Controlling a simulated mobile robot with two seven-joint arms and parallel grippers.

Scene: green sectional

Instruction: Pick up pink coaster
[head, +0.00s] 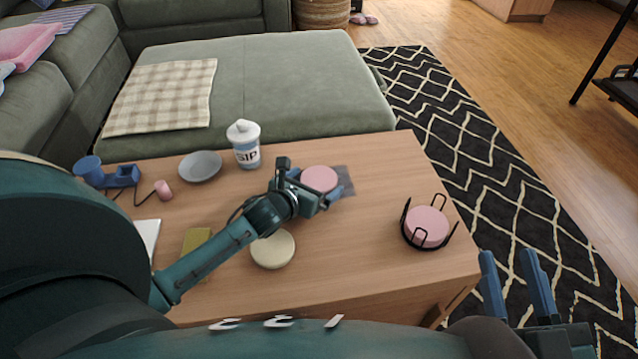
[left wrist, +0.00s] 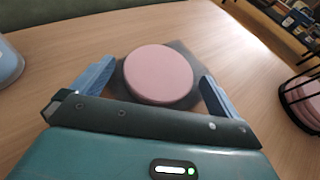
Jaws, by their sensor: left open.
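A round pink coaster (head: 319,179) lies on a dark grey square (head: 347,182) on the wooden table. My left gripper (head: 318,190) is open at the coaster. In the left wrist view the coaster (left wrist: 158,74) shows between the two blue fingers of my left gripper (left wrist: 152,88), with small gaps visible on both sides. More pink coasters (head: 427,226) sit in a black wire holder (head: 405,236) at the table's right; the holder also shows in the left wrist view (left wrist: 283,97). My right gripper (head: 517,285) is open and empty beyond the table's right edge.
A white SIP cup (head: 245,150), a grey plate (head: 200,167) and a blue object (head: 122,176) stand along the back. A cream disc (head: 273,249) and an olive block (head: 196,240) lie near my left arm. The table (head: 360,275) is clear at front right.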

